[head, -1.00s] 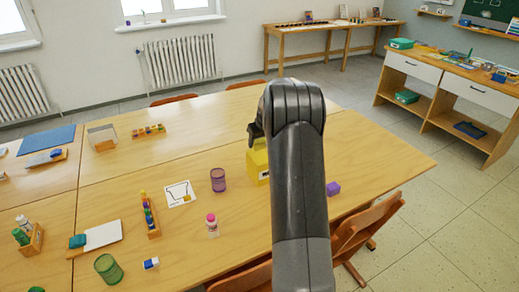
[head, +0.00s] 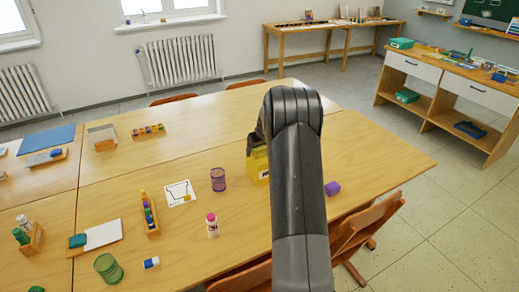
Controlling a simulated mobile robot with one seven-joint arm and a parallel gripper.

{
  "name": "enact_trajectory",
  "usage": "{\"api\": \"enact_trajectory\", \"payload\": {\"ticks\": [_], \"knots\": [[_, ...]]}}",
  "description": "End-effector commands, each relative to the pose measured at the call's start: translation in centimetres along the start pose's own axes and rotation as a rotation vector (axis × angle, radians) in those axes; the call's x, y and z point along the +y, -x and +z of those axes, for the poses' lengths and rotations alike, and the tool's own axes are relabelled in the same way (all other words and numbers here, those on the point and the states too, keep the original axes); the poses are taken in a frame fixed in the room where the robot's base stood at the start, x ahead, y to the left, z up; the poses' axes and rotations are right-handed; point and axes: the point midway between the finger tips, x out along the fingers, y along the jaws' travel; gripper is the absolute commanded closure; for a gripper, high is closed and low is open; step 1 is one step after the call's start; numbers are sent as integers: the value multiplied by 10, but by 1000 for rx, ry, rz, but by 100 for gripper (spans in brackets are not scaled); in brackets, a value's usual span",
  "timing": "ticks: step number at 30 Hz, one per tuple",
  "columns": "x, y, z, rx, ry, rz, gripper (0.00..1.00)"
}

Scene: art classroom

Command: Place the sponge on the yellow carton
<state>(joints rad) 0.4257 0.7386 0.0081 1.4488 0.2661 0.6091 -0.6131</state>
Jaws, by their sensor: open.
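The yellow carton (head: 258,168) stands on the wooden table just left of my arm, with a pale patch on its side. My arm hides its right part. My gripper (head: 254,146) is open at the carton's top, its dark fingers partly hidden behind my arm; I cannot tell whether they touch it. I cannot make out a sponge for certain. Nothing can be clearly seen between the fingers.
A purple cup (head: 218,180), a pink-capped bottle (head: 212,226) and a drawing card (head: 180,193) lie left of the carton. A wooden rack of coloured pieces (head: 149,214) is farther left. Chairs (head: 365,232) line the near edge.

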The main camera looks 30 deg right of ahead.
Motion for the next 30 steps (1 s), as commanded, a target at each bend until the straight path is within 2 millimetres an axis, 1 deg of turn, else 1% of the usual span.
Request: {"api": "enact_trajectory", "payload": {"ticks": [6,10,14,18,22,25,30], "knots": [[0,2,-1,1,0,0,23],[0,14,-2,2,0,1,23],[0,38,-2,3,0,2,23],[1,68,-1,3,0,2,23],[0,94,-2,3,-1,2,23],[0,109,-2,2,-1,1,23],[-2,123,-1,1,0,0,23]]}}
